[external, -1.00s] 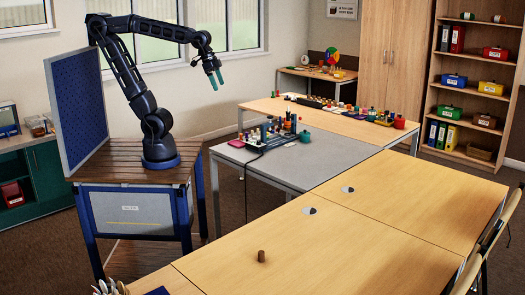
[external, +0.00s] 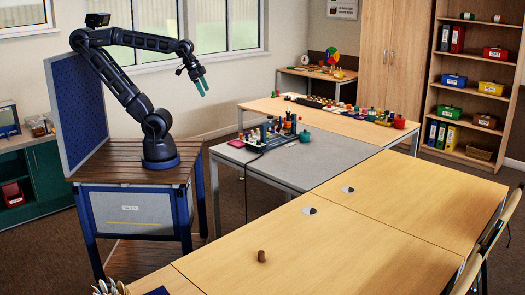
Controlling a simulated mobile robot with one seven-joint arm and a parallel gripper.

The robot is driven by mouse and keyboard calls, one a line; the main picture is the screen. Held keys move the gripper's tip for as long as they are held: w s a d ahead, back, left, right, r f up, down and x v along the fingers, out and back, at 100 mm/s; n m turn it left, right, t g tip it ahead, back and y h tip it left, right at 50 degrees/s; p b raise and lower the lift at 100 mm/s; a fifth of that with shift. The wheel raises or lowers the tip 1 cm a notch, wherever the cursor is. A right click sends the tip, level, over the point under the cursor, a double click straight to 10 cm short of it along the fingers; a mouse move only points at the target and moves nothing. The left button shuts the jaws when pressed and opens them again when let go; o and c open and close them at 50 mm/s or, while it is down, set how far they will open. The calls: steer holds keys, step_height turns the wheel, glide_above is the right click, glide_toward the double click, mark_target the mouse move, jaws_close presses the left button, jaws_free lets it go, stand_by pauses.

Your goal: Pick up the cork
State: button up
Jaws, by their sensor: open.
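The cork (external: 261,256) is a small brown cylinder. It stands by itself on the light wooden table (external: 330,262) in the foreground, near that table's left part. My gripper (external: 203,87) has two green-tipped fingers and is open and empty. It hangs in the air in front of the windows, beyond the cork and well above table height, far from the cork. Nothing hides the cork in this view.
A grey table (external: 250,176) holds a cluster of small items and a teal pot (external: 305,136). Another wooden table (external: 350,122) behind it carries several small objects. Chairs (external: 490,240) stand at the right edge. The wood around the cork is clear.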

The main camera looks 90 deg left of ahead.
steer(key=c, duration=1.1)
steer(key=shift+w, duration=0.1)
steer(key=w+d+n+g+h, duration=0.1)
steer(key=w+d+n, duration=0.1)
steer(key=w+d, duration=0.55)
steer(key=w+d+n+g+h, duration=0.1)
steer(key=w+d, duration=0.4)
steer(key=w, duration=0.5)
steer(key=w+d+f+n+g+h, duration=0.1)
steer(key=w+d+f, duration=0.2)
steer(key=w+d, duration=0.35)
steer(key=w+d+f+n, duration=0.2)
steer(key=w+d+f, duration=0.15)
steer(key=d, duration=0.55)
steer(key=n+g, duration=0.4)
steer(key=n, duration=0.2)
glide_above(262, 252)
steer(key=w+a, duration=0.2)
steer(key=a, duration=0.1)
step_height(262, 252, down, 29)
steer(key=shift+h, duration=0.4)
steer(key=x, duration=0.5)
steer(key=shift+f, duration=0.25)
steer(key=shift+a+x, duration=0.2)
steer(key=shift+x, duration=2.4)
